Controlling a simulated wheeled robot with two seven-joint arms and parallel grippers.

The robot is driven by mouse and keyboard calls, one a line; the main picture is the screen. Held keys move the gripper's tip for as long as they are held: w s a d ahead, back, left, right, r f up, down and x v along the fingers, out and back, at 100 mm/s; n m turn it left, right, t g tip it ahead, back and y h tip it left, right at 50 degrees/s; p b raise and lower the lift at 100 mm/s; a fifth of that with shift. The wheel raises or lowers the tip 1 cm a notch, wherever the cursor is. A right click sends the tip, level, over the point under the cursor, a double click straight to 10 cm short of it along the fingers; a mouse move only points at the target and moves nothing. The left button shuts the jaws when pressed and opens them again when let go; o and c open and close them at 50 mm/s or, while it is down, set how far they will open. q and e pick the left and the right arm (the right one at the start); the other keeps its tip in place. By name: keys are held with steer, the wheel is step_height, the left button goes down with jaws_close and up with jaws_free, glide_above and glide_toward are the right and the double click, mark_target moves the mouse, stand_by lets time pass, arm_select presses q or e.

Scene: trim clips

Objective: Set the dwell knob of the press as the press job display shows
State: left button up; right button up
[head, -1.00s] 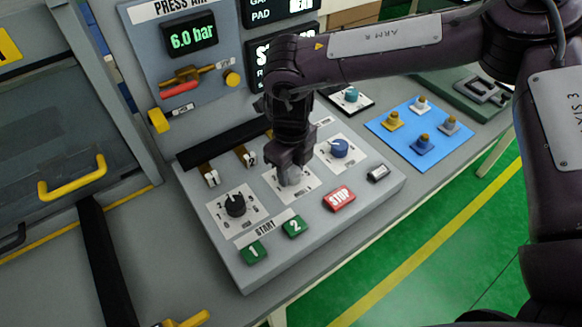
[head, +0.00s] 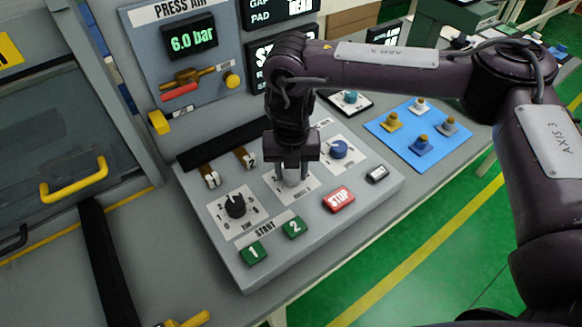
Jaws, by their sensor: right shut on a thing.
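A sloped grey control panel (head: 236,268) carries three dial knobs on white scale plates. They are a black knob (head: 235,206) at left, a pale grey knob (head: 291,177) in the middle and a blue knob (head: 339,149) at right. I cannot read which one is the dwell knob. My right gripper (head: 291,170) points down and is shut on the middle grey knob, hiding part of it and its scale. A black display (head: 262,50) behind is mostly covered by my right arm, so its values cannot be read. My left gripper is not in view.
The panel also has a red STOP button (head: 339,199), green start buttons (head: 254,253), and two small toggles (head: 211,178). An air gauge panel (head: 150,60) reads 6.0 bar. A blue mat (head: 402,150) with several pegs lies to the right. A yellow handle (head: 74,181) is at left.

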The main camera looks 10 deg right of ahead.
mark_target(292, 172)
steer(key=shift+r+m+p, duration=0.15)
steer(key=shift+m+p, duration=0.3)
steer(key=shift+m, duration=0.55)
steer(key=m+p, duration=0.2)
steer(key=m, duration=0.1)
steer(key=shift+r+m+p, duration=0.1)
steer(key=shift+m+p, duration=0.2)
steer(key=shift+p, duration=0.05)
steer(key=shift+m+p, duration=1.4)
steer(key=shift+m, duration=0.7)
steer(key=o, duration=1)
steer(key=shift+f, duration=0.2)
step_height(292, 172, up, 8)
steer(key=shift+f, duration=0.1)
